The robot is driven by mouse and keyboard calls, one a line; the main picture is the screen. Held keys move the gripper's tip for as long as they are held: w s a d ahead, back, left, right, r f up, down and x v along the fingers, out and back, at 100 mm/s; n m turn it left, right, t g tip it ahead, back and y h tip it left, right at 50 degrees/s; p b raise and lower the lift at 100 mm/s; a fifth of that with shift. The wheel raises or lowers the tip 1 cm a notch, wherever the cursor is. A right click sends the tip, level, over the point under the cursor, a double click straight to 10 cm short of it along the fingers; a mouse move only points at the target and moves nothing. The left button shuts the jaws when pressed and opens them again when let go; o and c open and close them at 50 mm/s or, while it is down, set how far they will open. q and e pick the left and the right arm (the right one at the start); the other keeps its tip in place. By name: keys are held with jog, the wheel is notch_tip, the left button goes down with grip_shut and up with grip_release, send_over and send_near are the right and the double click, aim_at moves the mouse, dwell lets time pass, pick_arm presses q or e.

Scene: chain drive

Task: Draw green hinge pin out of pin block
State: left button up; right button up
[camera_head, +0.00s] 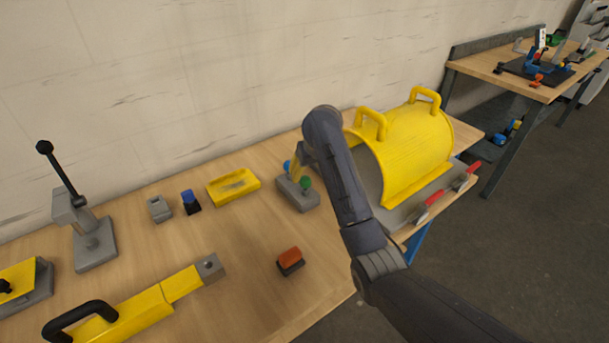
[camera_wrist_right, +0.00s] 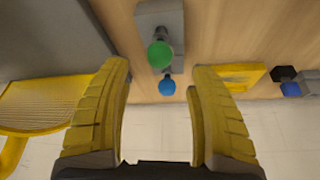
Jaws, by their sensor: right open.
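The grey pin block (camera_head: 311,199) stands on the wooden bench in the head view. The green hinge pin (camera_head: 305,182) shows as a round green knob on it, and a blue knob (camera_head: 287,166) is at its back. The green knob (camera_wrist_right: 160,54) and the blue knob (camera_wrist_right: 167,87) appear between the fingers, with no visible contact. The pin block (camera_wrist_right: 162,18) is beyond them. My left gripper is not in view.
A yellow tray (camera_head: 233,186) and a blue-topped black piece (camera_head: 190,202) lie left of the block. A yellow cover with handles (camera_head: 420,150) stands to the right. An orange-topped piece (camera_head: 290,260) lies in front. Bare bench lies between these front pieces.

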aim_at(306, 179)
jog(key=shift+x, duration=3.6)
grip_shut()
